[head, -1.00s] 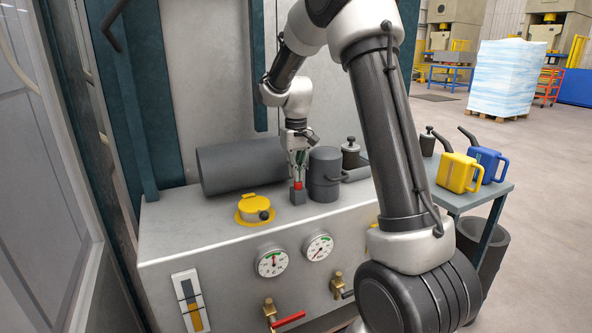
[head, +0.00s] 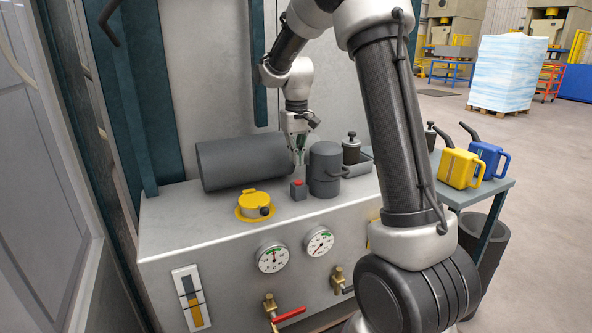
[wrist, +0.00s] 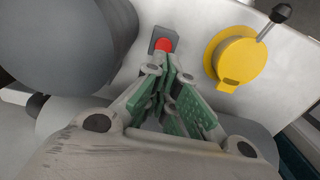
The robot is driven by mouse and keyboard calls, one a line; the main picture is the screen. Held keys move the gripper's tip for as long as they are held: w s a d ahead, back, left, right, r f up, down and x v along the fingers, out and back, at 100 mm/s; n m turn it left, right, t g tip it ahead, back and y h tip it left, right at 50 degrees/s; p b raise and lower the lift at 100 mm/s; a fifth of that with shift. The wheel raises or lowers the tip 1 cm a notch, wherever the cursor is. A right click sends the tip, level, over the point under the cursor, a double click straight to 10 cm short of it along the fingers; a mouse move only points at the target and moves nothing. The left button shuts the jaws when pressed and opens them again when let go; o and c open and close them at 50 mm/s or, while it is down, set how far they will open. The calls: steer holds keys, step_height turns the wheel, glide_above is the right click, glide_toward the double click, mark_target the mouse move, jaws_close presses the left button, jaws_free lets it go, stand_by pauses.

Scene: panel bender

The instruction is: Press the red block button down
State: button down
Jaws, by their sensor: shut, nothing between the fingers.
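The red button (head: 298,183) sits on top of a small dark grey block (head: 298,192) on the machine's grey top. It also shows in the wrist view (wrist: 164,45), just beyond the fingertips. My gripper (head: 301,163) is shut and empty, pointing down, above and slightly behind the button with a gap between them. In the wrist view its green-padded fingers (wrist: 168,70) hide no more than the near edge of the block. I cannot tell how far down the red cap sits.
A large dark cylinder (head: 240,164) lies behind and left of the button. A grey canister (head: 323,172) stands close on its right. A yellow cap (head: 255,205) is at front left. Gauges and valves line the front face.

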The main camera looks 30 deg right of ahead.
step_height(320, 180, up, 8)
steer(key=shift+r, duration=0.2)
stand_by(0.4)
steer(key=s+t, duration=0.4)
steer(key=s, duration=2.7)
steer(key=shift+s+a, duration=0.35)
steer(key=shift+f, duration=0.1)
